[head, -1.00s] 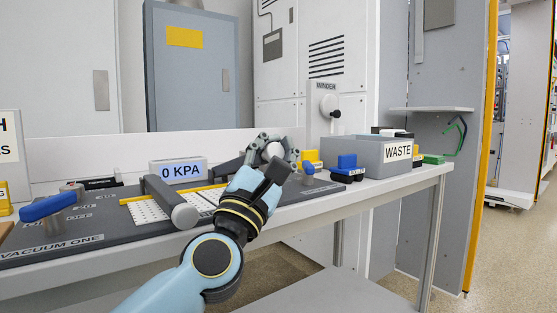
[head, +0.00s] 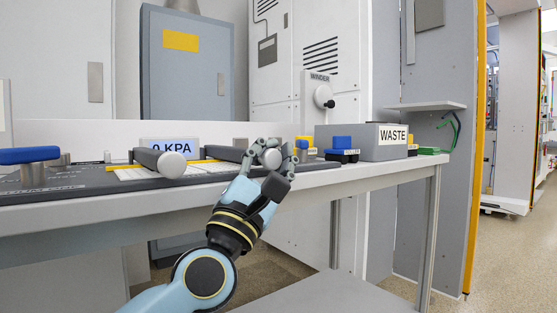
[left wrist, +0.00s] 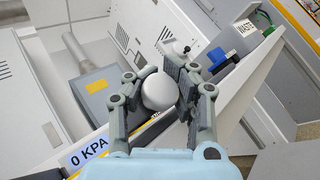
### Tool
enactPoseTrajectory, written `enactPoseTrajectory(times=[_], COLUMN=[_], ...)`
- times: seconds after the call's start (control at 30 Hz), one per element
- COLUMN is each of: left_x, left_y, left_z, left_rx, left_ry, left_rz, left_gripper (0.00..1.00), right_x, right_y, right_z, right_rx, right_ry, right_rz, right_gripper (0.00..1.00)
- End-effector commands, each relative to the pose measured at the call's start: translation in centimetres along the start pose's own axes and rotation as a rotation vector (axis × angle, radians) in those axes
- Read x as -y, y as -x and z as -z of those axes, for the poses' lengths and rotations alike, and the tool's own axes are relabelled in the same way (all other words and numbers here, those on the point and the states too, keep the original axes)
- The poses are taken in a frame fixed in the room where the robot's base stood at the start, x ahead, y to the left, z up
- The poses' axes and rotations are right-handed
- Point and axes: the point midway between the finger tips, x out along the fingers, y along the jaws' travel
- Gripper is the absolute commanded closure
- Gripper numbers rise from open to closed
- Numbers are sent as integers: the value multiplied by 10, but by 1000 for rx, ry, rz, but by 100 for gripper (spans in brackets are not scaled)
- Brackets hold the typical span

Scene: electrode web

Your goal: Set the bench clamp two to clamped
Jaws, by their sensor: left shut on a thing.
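Two dark bars with round pale ends lie across the bench plate in the head view. The nearer-left bar (head: 158,160) is free of my gripper. The right bar (head: 229,154) ends in a white round knob (head: 271,158). My left gripper (head: 270,152) has its fingers around this knob and is shut on it. In the left wrist view the knob (left wrist: 160,91) sits between the two fingers of my left gripper (left wrist: 160,85). The bar behind the knob is mostly hidden there. No label for bench clamp two is readable. My right gripper is not in view.
A 0 KPA display (head: 170,147) stands at the back. A blue handle (head: 30,155) is at the left and a blue block (head: 342,143) at the right. The grey WASTE bin (head: 362,140) is beyond it. The bench front edge (head: 330,180) runs below my gripper.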

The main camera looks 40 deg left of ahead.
Motion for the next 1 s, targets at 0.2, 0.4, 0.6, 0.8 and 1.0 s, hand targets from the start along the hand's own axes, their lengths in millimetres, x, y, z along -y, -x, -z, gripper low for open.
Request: enactPoseTrajectory(times=[0.2, 0.4, 0.6, 0.8, 1.0], left_x=[9, 11, 12, 12, 10], left_y=[10, 11, 11, 11, 10], left_z=[7, 8, 9, 9, 8], left_rx=[-7, -8, -9, -9, -6], left_ry=[-3, -4, -5, -4, -3], left_rz=[13, 18, 21, 21, 16], left_gripper=[100, 100, 100, 59, 46], right_x=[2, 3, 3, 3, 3], right_y=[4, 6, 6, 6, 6], right_z=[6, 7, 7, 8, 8], right_rx=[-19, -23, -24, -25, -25], right_ry=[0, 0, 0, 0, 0], right_rz=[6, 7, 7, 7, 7], right_gripper=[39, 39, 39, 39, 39])
